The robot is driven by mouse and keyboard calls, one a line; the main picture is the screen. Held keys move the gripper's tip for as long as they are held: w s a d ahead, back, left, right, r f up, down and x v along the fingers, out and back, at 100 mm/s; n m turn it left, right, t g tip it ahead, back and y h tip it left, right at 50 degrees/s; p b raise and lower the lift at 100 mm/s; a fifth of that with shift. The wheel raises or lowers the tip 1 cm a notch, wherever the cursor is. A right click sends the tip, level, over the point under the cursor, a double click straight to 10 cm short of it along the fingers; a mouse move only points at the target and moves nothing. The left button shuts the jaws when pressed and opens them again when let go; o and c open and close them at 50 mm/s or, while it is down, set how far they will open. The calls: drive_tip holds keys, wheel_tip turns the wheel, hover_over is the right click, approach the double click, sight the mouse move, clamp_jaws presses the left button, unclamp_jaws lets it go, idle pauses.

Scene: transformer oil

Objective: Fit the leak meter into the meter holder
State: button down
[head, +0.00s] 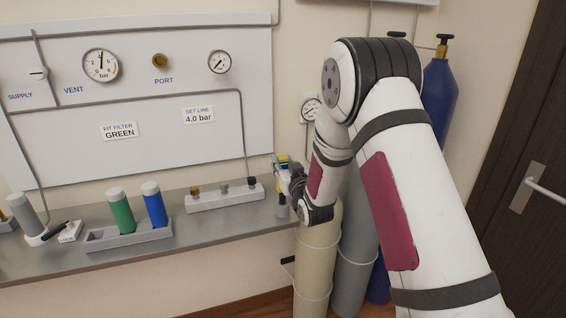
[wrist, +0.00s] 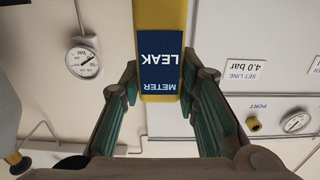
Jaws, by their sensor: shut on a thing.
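The leak meter (wrist: 162,60) is a yellow body with a blue label reading "LEAK METER", upside down in the wrist view. My gripper (wrist: 160,88) has its two green-padded fingers on either side of it and is shut on it. In the head view a small yellow and blue part of the meter (head: 284,159) shows at my gripper (head: 284,172), above the right end of the bench. The meter holder cannot be made out for certain in either view. A small grey upright piece (head: 282,207) stands below my gripper at the bench end; I cannot tell what it is.
The bench (head: 190,244) carries a grey tray (head: 98,241) with green (head: 120,212) and blue (head: 154,206) cylinders, and a white block (head: 215,199) with knobs. A gauge panel (head: 150,130) stands behind. Gas cylinders (head: 318,250) stand right of the bench, near my arm.

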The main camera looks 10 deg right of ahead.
drive_tip(key=shift+f+b, duration=0.75)
drive_tip(key=shift+f, duration=1.4)
drive_tip(key=c, duration=1.1)
unclamp_jaws()
drive_tip(key=s, duration=0.8)
drive_tip(key=s+d, duration=0.1)
drive_tip(key=s, duration=0.3)
drive_tip(key=shift+r, duration=0.1)
